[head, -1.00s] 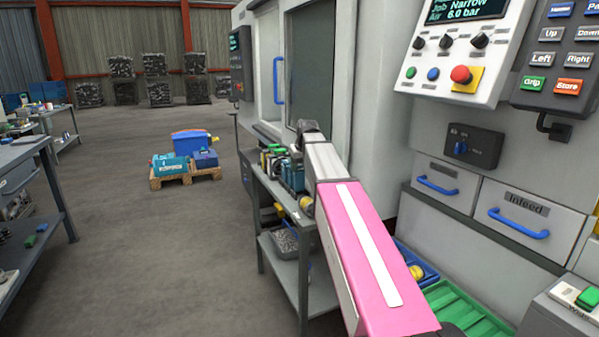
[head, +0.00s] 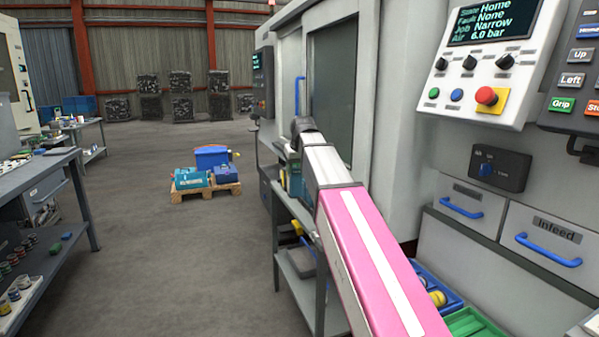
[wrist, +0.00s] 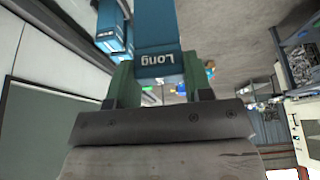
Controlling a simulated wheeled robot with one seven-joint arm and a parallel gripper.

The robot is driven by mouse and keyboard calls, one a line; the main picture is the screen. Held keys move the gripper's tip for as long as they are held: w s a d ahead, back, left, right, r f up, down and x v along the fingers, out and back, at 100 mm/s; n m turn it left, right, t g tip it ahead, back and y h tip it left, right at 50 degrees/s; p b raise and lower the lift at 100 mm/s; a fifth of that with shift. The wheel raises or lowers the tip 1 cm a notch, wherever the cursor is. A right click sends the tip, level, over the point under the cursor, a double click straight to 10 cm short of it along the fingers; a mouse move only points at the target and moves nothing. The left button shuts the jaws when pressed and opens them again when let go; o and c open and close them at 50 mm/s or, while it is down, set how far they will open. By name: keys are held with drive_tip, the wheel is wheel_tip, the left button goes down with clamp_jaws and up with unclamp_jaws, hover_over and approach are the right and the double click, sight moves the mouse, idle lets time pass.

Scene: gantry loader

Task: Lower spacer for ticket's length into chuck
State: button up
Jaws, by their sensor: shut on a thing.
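My gripper (wrist: 158,85) shows in the wrist view, with its two green-padded fingers shut on a teal-blue spacer (wrist: 156,25). The spacer carries the word "Long", upside down in this view, and runs out of the top of the picture. Its far end is out of sight. In the head view my pink arm reaches towards the machine's side, and the gripper is hidden beyond it. I cannot make out the chuck or a ticket in either view.
Several blue blocks (wrist: 112,28) stand left of the spacer in the wrist view. A shelved cart (head: 298,262) stands beside the machine, below my arm. The control panel (head: 480,62) reads State Home, Fault None, Job Narrow, Air 6.0 bar. Open floor (head: 180,270) lies left.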

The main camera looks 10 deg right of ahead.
drive_tip(key=shift+r, duration=2.2)
